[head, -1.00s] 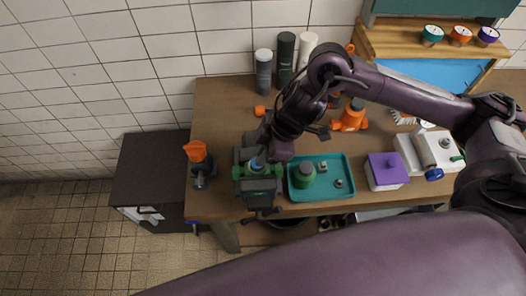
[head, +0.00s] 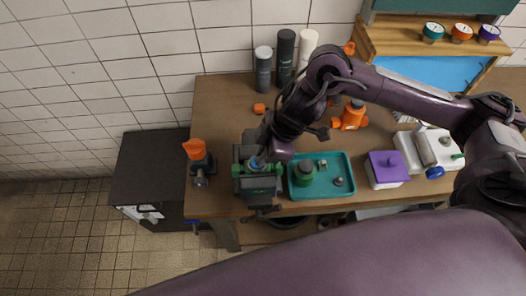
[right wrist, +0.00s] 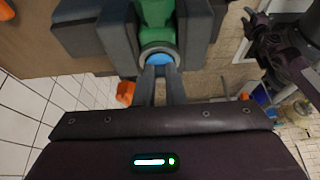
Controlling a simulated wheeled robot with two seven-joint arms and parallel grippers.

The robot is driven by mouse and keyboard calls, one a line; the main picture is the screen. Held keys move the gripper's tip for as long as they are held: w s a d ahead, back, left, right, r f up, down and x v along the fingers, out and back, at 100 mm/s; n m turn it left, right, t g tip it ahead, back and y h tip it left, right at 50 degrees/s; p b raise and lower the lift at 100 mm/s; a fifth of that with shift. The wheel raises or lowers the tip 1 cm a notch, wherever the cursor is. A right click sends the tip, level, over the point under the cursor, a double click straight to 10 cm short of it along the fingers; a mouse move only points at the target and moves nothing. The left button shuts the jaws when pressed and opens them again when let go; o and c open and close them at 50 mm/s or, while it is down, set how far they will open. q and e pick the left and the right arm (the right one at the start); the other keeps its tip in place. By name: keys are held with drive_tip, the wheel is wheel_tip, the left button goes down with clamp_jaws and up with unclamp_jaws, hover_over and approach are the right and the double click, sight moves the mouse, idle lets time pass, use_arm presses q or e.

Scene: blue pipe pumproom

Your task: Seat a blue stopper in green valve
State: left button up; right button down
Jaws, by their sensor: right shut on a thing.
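The green valve (head: 262,168) is clamped in a dark grey vise (head: 241,186) at the bench's front left. It also shows at the top of the right wrist view (right wrist: 158,18). The blue stopper (right wrist: 159,59) appears at the valve's grey ring-shaped mouth, with the ring around it; its depth is hidden. My right gripper (right wrist: 160,72) is shut on the stopper, over the valve. In the head view the stopper (head: 257,163) is a small blue spot below the gripper. A dark purple part, probably my left gripper (right wrist: 262,32), shows in the right wrist view; its jaws are unclear.
A teal tray (head: 321,196) with a green part and small metal pieces stands right of the vise. An orange-topped valve (head: 196,152) is to the left. A purple-lidded box (head: 386,169) and an orange part (head: 351,116) stand right. Cylinders (head: 285,58) stand at the back.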

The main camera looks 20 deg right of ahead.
drive_tip(key=shift+f, duration=0.25)
drive_tip(key=c, duration=1.4)
unclamp_jaws()
drive_tip(key=shift+c, duration=0.2)
drive_tip(key=shift+r+p, duration=0.55)
drive_tip(key=shift+r, duration=3)
